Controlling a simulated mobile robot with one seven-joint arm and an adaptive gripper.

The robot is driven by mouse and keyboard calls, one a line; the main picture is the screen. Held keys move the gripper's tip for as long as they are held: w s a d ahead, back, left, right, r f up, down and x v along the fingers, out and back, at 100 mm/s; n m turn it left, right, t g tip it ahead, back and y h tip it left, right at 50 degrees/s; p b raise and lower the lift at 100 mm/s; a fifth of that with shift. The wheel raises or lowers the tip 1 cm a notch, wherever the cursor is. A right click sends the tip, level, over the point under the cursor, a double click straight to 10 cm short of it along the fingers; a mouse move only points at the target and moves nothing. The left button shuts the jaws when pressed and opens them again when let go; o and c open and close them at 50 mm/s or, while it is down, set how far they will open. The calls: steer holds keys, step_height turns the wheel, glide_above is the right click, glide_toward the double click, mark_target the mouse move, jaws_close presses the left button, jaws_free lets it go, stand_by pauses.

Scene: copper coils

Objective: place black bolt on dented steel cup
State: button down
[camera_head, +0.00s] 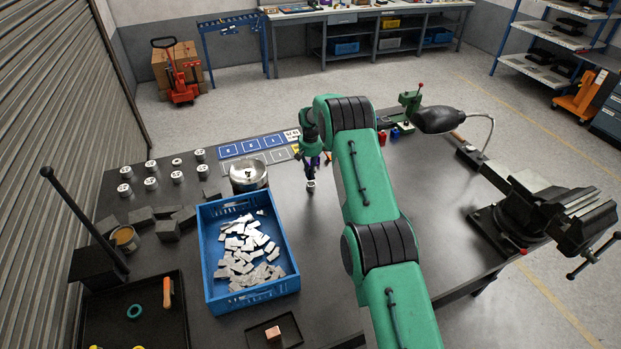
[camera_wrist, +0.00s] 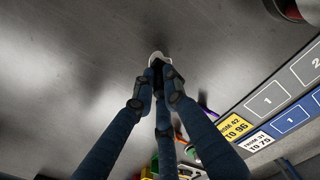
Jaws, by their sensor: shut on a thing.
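My gripper (camera_head: 311,181) is low over the table, right of the blue crate. In the wrist view its fingertips (camera_wrist: 160,78) are closed together around a small dark piece (camera_wrist: 157,67), which looks like the black bolt; the fingers hide most of it. A small pale, rounded metal thing (camera_wrist: 158,55) shows just beyond the fingertips, and in the head view a small silvery thing (camera_head: 311,187) is right under them. It may be the dented steel cup; dents are too small to see. I cannot tell whether the bolt touches it.
A blue crate (camera_head: 208,255) of grey pieces and a shiny steel pot (camera_head: 248,178) stand left of my gripper. A numbered mat (camera_head: 262,146) lies behind; a vise (camera_head: 540,215) is at right. Several labelled white cylinders (camera_head: 151,166) stand at far left. The table around my gripper's front is bare.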

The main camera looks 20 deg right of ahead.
steer(key=shift+f, duration=1.65)
steer(key=shift+f, duration=0.2)
steer(key=c, duration=1.8)
jaws_free()
steer(key=shift+r, duration=0.2)
step_height(320, 180, up, 11)
steer(key=shift+f, duration=0.1)
steer(key=shift+r, duration=0.55)
